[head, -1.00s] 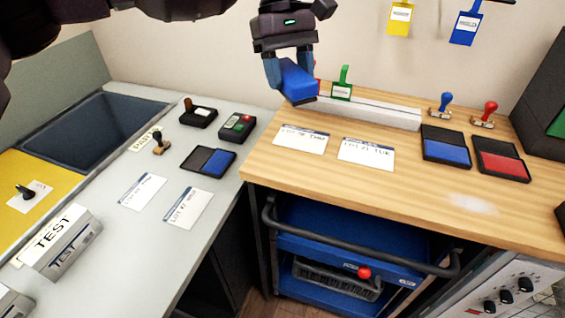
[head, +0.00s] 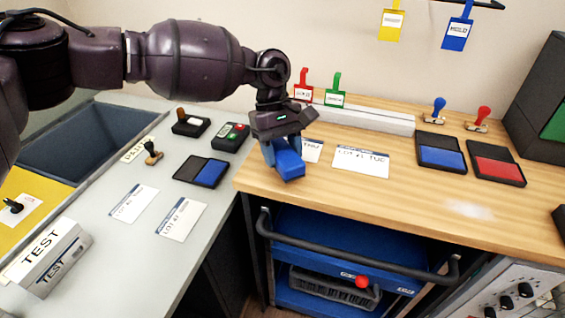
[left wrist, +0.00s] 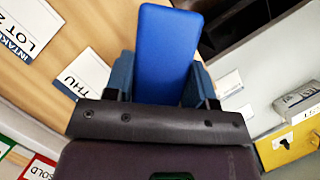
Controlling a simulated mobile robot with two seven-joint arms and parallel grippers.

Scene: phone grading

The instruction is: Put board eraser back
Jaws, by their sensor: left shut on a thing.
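A blue block-shaped board eraser (head: 289,163) is held by my left gripper (head: 283,150) over the left end of the wooden bench (head: 350,205). In the left wrist view the eraser (left wrist: 167,45) sticks out between the two fingers of my left gripper (left wrist: 160,80). The gripper is shut on it. Whether the eraser touches the bench top is hard to tell. My right gripper is not in view.
A white rail (head: 375,118) with red and green tags runs along the wall. Blue (head: 440,152) and red (head: 495,167) ink pads sit right. The bench's front middle is clear.

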